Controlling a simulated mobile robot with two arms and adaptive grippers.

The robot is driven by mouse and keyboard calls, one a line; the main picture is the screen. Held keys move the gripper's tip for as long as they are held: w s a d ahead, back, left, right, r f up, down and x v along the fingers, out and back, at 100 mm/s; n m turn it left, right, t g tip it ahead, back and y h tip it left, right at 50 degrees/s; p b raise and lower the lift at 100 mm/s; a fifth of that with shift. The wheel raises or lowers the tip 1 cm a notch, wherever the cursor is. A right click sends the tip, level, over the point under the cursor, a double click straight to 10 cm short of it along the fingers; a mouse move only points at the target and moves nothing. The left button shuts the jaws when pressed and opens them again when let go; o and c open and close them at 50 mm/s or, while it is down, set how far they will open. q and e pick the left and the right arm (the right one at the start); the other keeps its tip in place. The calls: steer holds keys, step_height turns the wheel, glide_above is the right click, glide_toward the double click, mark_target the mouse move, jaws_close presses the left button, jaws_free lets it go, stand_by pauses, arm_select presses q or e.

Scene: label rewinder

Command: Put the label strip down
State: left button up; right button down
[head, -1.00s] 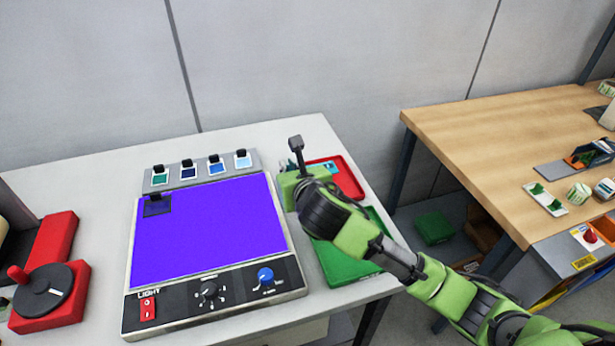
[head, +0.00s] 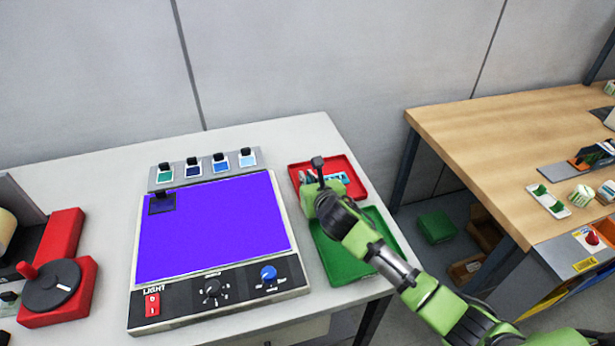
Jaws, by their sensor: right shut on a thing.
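My right gripper (head: 312,192) is beside the right edge of the lit panel, over the near left part of the red tray (head: 354,188) and the far edge of the green tray (head: 327,262). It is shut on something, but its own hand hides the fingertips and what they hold. I cannot make out the label strip in the grip. Small pale blue and white pieces (head: 338,177) show in the red tray just behind the hand; I cannot tell whether they are label strips. The green tray's visible floor is bare. My left gripper is not in view.
The light box (head: 215,228) glows violet, with a dark tabbed square (head: 162,204) at its far left corner. A rack (head: 206,168) of several tabbed swatches stands behind it. A red crank device (head: 55,285) is at left. A wooden bench (head: 480,140) stands right, across a gap.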

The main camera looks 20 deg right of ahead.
steer(key=shift+f, duration=0.15)
steer(key=c, duration=2.2)
jaws_free()
steer(key=shift+r, duration=0.2)
steer(key=v, duration=1.2)
steer(key=shift+d, duration=0.1)
steer(key=shift+f, duration=0.1)
